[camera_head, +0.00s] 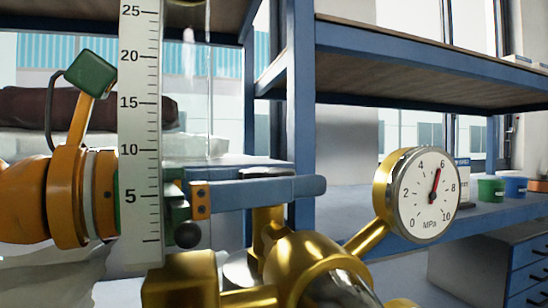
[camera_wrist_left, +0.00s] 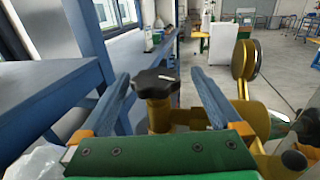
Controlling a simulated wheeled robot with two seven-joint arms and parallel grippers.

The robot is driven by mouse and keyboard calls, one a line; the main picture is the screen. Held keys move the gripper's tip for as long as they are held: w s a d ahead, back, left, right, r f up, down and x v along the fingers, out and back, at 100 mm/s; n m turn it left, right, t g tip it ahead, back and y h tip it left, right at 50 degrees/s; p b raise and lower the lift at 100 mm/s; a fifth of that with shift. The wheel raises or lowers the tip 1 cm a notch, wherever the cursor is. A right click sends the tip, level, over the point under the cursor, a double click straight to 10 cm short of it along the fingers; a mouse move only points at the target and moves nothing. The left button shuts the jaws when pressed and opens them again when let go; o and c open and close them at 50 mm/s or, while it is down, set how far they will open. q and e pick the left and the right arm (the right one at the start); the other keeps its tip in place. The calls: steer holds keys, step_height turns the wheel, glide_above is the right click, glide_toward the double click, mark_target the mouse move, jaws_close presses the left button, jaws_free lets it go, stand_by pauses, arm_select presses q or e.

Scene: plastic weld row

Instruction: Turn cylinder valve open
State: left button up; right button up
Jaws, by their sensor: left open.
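The valve's black star-shaped knob (camera_wrist_left: 155,82) sits on a brass stem (camera_wrist_left: 159,116) in the left wrist view. My left gripper (camera_wrist_left: 160,74) is open, with one blue-grey finger on each side of the knob. Gaps show between knob and fingers. The brass valve body (camera_head: 310,260) carries a round gauge (camera_head: 429,195) marked MPa, needle near 6. My right gripper is in neither view.
A clear upright tube with a white scale (camera_head: 140,110) stands in front of my left wrist in the head view. A blue shelf frame (camera_head: 301,110) rises behind. Green (camera_head: 490,190) and blue (camera_head: 515,187) containers stand at the right. Open floor (camera_wrist_left: 285,75) shows in the wrist view.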

arm_select(q)
steer(key=shift+w+d+f, duration=0.1)
steer(key=shift+w+d, duration=0.1)
steer(key=shift+w, duration=0.3)
steer(key=shift+s+a, duration=0.1)
steer(key=shift+a, duration=0.05)
steer(key=shift+c, duration=0.6)
steer(key=shift+s, duration=0.1)
steer(key=c, duration=1.2)
steer(key=shift+r+m+g+h+p, duration=0.3)
steer(key=shift+m+g+h+p, duration=0.15)
steer(key=shift+g+p, duration=0.35)
steer(key=shift+c, duration=0.2)
steer(key=m+g+p, duration=0.2)
steer(key=m+g+h+p, duration=0.1)
steer(key=g+p, duration=0.2)
steer(key=shift+r+m+h, duration=0.1)
steer(key=shift+m+h, duration=0.15)
steer(key=shift+m, duration=0.1)
steer(key=shift+m+g+p, duration=0.45)
steer(key=shift+m+g, duration=0.25)
steer(key=shift+g, duration=0.4)
steer(key=shift+f+m+g, duration=0.3)
steer(key=shift+m+g, duration=0.5)
steer(key=shift+g, duration=0.5)
